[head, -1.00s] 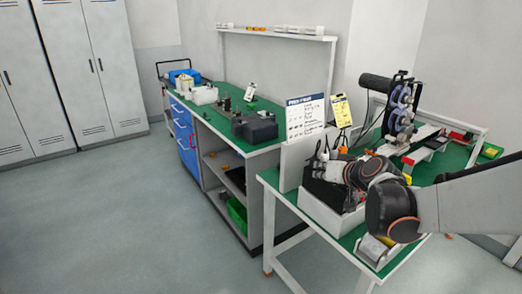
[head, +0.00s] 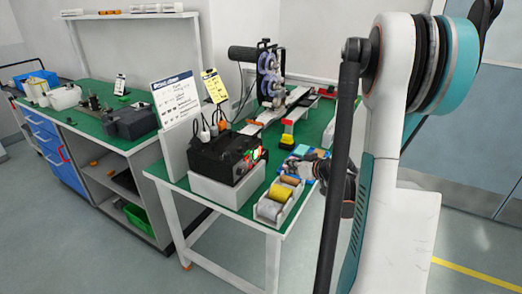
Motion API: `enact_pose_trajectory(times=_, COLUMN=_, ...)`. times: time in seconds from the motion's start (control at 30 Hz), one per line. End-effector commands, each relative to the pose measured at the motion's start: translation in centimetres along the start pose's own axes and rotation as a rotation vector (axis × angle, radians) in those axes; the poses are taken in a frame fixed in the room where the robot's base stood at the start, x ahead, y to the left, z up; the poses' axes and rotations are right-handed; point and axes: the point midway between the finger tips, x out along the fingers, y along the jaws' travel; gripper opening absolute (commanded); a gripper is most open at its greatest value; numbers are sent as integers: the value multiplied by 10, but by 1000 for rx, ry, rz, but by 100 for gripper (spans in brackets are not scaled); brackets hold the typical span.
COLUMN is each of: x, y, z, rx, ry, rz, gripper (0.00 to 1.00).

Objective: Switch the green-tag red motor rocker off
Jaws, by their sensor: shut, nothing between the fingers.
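A black control box (head: 222,155) sits on a white block near the front of the right-hand green table. A small red and green patch (head: 255,156) shows on the box's right side; it may be the green-tag red rocker, but it is too small to tell its position.
A white tray (head: 268,211) with yellow and tan spools lies in front of the box. A machine with blue reels (head: 268,80) stands behind. White and yellow sign cards (head: 214,86) stand at the box's back left. My arm covers the table's right end.

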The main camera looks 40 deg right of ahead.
Motion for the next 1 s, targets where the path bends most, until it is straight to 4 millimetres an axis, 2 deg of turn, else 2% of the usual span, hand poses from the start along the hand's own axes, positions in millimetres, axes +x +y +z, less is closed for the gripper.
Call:
enact_pose_trajectory(times=0.47, x=2, y=0, z=0, rx=-2, ry=0, rz=1, gripper=0)
enact_pose_trajectory(times=1.0, x=46, y=-32, z=-33, rx=-3, ry=0, rz=-1, gripper=0)
